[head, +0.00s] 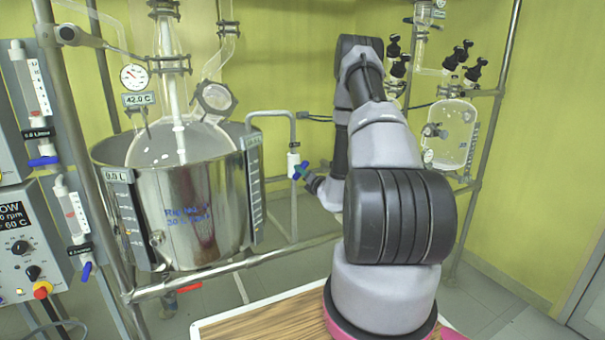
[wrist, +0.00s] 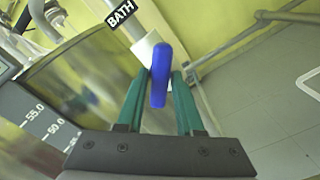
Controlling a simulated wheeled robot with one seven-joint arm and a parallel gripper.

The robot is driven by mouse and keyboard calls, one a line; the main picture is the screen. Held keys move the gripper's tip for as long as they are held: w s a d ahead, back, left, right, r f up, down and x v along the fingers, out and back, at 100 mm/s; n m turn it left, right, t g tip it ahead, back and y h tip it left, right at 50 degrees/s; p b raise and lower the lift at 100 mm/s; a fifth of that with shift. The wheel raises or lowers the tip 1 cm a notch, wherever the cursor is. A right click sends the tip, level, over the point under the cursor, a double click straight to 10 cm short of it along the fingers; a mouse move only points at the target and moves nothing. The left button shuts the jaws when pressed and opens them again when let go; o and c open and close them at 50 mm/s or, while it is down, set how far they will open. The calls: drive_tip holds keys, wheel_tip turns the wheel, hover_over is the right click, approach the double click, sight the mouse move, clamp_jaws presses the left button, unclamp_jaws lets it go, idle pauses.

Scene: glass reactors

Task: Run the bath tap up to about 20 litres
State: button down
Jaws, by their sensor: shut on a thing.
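The bath tap's blue handle (wrist: 159,75) stands between the green fingers of my gripper (wrist: 158,90), which is shut on it in the wrist view. A black tag reading BATH is on the pipe above the white valve body (wrist: 146,48). In the head view the blue handle (head: 300,170) and my gripper (head: 309,176) are beside the steel bath (head: 190,225), below a bent grey pipe (head: 270,114). The display on the bath reads 0.0 L (head: 117,176). No water stream can be made out.
A glass flask (head: 175,143) hangs in the bath. A metal rail (head: 240,262) runs in front of it. Flow meters and a control box (head: 22,250) are at left. A glass vessel (head: 452,135) is on the right frame. A wooden-topped table (head: 270,322) is in front.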

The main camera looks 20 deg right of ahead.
drive_tip(key=shift+n, duration=0.8)
drive_tip(key=c, duration=0.7)
unclamp_jaws()
drive_tip(key=shift+s, duration=0.1)
drive_tip(key=s, duration=1)
drive_tip(key=shift+s+d, duration=0.2)
drive_tip(key=shift+s, duration=0.1)
